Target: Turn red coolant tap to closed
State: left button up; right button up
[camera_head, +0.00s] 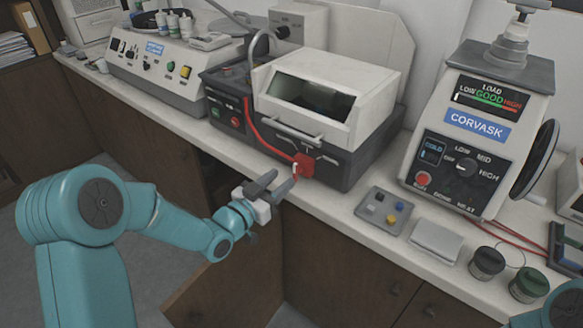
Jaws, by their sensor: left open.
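The red coolant tap (304,165) sits on the dark lower front of the white-hooded machine (306,95), at the end of a red hose (262,140). A small pale mark shows on its left side. My left gripper (278,180) is open, its dark fingers pointing toward the tap from the lower left. The upper finger lies left of the tap and the other just below it. I cannot tell whether a finger touches the tap. Of my right arm only a teal part shows in the bottom right corner, and its gripper is not in view.
A mounting press (476,125) labelled CORVASK stands at the right. A grey tray (383,211) with small coloured pieces, a folded cloth (436,241) and dark jars (487,262) lie on the counter. A cabinet door (235,265) stands open below my left gripper.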

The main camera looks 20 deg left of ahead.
aim_at(294, 170)
pick_arm(q)
jog(key=x, duration=0.4)
jog(key=shift+w+d, duration=0.1)
jog(key=shift+d, duration=0.1)
jog(key=shift+w+d+p, duration=0.15)
jog(key=shift+w+p, duration=0.15)
jog(key=shift+w, duration=0.1)
jog(key=shift+c, duration=0.3)
grip_shut()
